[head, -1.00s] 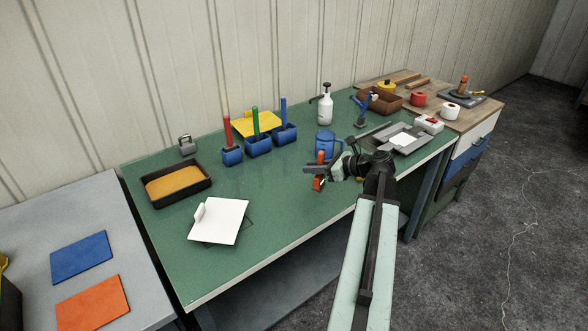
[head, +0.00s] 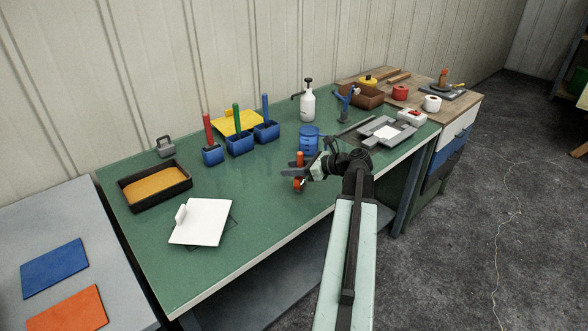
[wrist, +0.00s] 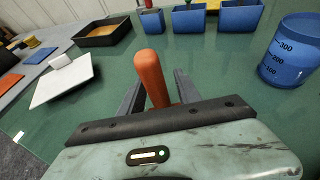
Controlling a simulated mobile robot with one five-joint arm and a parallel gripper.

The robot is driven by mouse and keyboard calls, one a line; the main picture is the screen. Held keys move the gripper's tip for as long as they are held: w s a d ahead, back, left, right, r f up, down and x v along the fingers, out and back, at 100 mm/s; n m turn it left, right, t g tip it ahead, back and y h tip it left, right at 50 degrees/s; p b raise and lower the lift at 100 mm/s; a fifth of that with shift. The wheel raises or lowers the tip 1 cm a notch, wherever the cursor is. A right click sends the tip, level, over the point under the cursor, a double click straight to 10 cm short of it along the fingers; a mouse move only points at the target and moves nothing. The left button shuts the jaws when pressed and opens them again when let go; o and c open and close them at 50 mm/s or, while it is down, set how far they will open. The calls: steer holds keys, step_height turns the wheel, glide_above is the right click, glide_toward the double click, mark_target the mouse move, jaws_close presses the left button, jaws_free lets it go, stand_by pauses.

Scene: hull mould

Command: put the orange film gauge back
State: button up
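The orange film gauge (head: 300,160) shows in the head view as an upright orange handle with a lower orange end below the fingers. In the wrist view its rounded handle (wrist: 150,75) rises between the fingers, close to the palm. My gripper (head: 288,172) appears shut on it, over the green bench near the front edge. The gauge's lower end is hidden in the wrist view, and I cannot tell if it touches the bench. An orange mat (head: 66,310) and a blue mat (head: 54,268) lie on the grey table at left.
A blue measuring cup (head: 309,142) stands just behind my gripper. Blue holders (head: 240,145) with coloured handles, a dark tray (head: 150,202) and a white board (head: 205,222) are on the bench. The green top between board and gripper is clear.

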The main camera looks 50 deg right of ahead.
steer(key=shift+r+p, duration=0.3)
steer(key=shift+r, duration=0.05)
steer(key=p+v, duration=0.4)
steer(key=v, duration=0.8)
steer(key=shift+f, duration=0.25)
